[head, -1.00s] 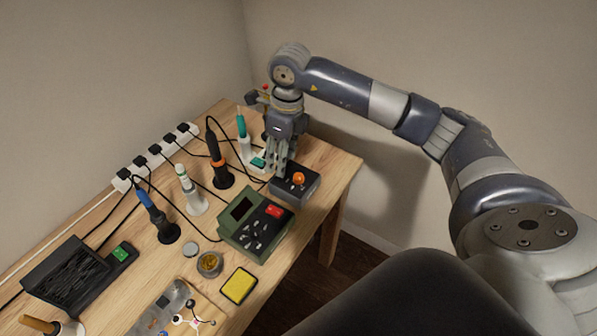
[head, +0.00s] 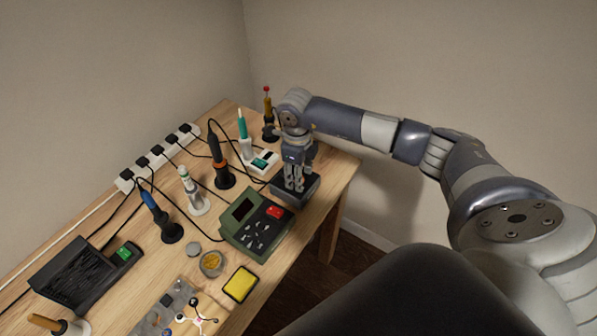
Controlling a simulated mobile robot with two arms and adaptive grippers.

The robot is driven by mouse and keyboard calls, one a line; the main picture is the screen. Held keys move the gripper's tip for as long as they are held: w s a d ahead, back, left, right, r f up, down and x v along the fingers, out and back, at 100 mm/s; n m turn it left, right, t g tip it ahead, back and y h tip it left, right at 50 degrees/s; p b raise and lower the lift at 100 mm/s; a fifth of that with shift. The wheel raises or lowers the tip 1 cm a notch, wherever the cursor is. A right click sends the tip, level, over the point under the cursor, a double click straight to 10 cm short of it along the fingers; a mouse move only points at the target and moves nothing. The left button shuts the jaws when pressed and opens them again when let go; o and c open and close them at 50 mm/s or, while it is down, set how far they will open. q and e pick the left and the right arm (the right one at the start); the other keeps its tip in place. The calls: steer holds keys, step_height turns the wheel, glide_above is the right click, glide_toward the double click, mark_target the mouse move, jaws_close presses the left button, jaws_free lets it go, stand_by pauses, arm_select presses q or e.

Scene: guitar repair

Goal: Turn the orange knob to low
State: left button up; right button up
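The dark box (head: 303,198) that carries the orange knob stands near the right end of the wooden table. My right gripper (head: 294,187) points straight down over the top of this box, with its fingertips at the place of the knob. The fingers hide the orange knob, so its setting does not show. I cannot tell whether the fingers are closed on the knob or only around it. My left gripper is out of view.
A green station (head: 258,224) with a red button stands just left of the box. Soldering irons in stands (head: 222,165) and a small white station (head: 260,162) are behind. A yellow sponge (head: 240,284) lies near the front edge. A power strip (head: 160,155) runs along the back.

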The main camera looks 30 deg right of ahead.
jaws_close()
steer(key=shift+m, duration=0.3)
steer(key=m+b, duration=0.1)
steer(key=m, duration=0.3)
steer(key=m+b, duration=0.1)
steer(key=m, duration=0.5)
steer(key=shift+w+g, duration=0.1)
steer(key=shift+g, duration=0.2)
stand_by(0.4)
jaws_free()
